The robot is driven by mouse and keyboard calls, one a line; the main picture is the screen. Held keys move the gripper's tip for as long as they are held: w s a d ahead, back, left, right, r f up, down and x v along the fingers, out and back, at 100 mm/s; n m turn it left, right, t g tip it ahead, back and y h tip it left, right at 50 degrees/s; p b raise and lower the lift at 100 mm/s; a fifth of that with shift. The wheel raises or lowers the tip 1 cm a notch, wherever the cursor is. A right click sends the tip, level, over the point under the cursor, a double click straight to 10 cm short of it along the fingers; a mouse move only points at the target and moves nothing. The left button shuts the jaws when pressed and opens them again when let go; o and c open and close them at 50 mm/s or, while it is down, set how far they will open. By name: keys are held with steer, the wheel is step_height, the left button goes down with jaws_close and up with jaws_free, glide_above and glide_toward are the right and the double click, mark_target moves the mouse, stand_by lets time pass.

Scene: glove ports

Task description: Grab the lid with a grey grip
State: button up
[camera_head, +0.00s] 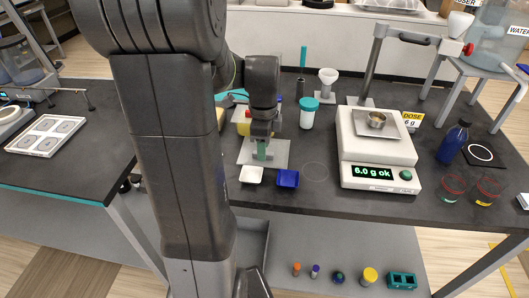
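My gripper (262,152) points down over a grey square plate (279,161) on the dark table. A narrow green piece shows at its tip; I cannot tell whether this is part of the fingers or something between them. I cannot tell whether the fingers are apart or closed. I cannot make out a lid with a grey grip; my arm hides part of the table. A white jar with a teal lid (309,104) stands behind and right of my gripper.
A white tray (251,175) and a blue tray (287,179) lie just in front of the plate. A yellow-bodied object (243,124) is close behind my gripper. A scale (377,150) reading "6.0 g ok" stands right. Several small items, including a yellow-capped one (369,275), are on the lower shelf.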

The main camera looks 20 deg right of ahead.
steer(key=shift+f, duration=0.8)
jaws_close()
steer(key=shift+r, duration=0.1)
